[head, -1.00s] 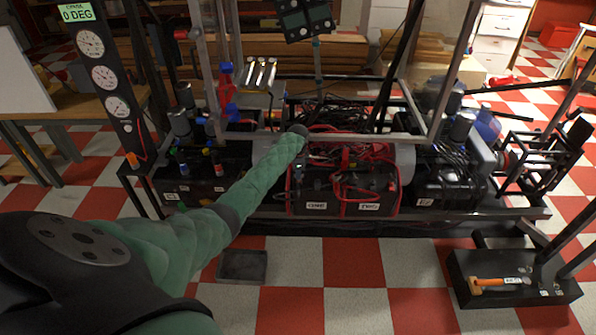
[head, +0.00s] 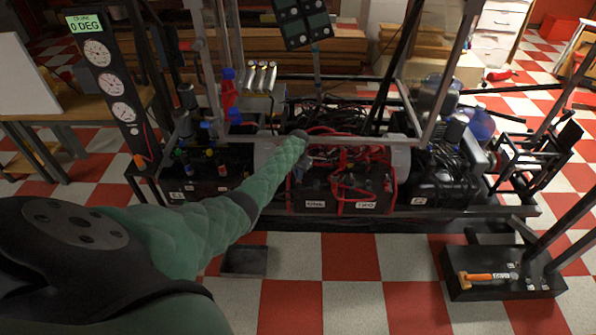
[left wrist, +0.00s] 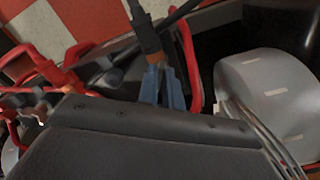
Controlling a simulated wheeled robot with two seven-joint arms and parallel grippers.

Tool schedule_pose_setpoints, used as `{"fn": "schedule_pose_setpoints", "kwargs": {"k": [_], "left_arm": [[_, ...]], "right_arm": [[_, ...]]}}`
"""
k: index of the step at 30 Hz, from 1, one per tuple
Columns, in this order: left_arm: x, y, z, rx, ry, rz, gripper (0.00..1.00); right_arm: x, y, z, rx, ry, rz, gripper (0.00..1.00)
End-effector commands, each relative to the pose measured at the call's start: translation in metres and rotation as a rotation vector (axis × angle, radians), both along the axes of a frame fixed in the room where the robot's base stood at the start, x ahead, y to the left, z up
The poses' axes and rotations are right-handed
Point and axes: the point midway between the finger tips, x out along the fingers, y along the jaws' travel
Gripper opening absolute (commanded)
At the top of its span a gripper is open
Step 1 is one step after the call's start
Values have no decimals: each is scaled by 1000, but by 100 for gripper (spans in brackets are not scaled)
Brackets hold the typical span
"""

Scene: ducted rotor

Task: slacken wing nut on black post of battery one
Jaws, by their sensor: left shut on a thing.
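Battery one (head: 312,191) is a black box with a label reading ONE and red edging, standing beside battery two (head: 366,190) in the machine's frame. My left gripper (head: 303,168) reaches down to the top left of battery one, partly hidden by my arm. In the left wrist view, its blue fingers (left wrist: 157,68) are shut on the upper end of a dark post with a brownish band (left wrist: 149,40). This appears to be the wing nut on the black post; its wings are not clear. My right gripper is in neither view.
Red cables (head: 350,160) loop over both batteries, and a red bar (left wrist: 188,60) runs close beside the fingers. A grey cylinder (left wrist: 265,90) lies to the right in the wrist view. Metal frame posts rise around the batteries. Checkered floor in front is mostly clear.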

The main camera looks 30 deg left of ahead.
Motion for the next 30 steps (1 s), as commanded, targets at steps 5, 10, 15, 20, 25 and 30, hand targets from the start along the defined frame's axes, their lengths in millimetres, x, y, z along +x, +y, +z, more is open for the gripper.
{"fn": "schedule_pose_setpoints", "kwargs": {"k": [5, 10, 15, 20, 25, 30], "left_arm": [[0, -1, 3, -1, 0, 168, 0], [1, -2, 3, -1, -1, 330, 0], [1, -2, 2, -1, 0, 484, 0], [1, -3, 1, 0, -1, 611, 0], [1, -3, 0, -1, 1, 715, 0], [1, -3, 0, 0, 0, 786, 0]], "right_arm": [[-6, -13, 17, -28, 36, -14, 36], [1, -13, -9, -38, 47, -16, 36], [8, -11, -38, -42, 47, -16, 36], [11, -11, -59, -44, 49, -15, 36], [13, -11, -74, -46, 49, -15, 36], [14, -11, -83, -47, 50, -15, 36]]}}
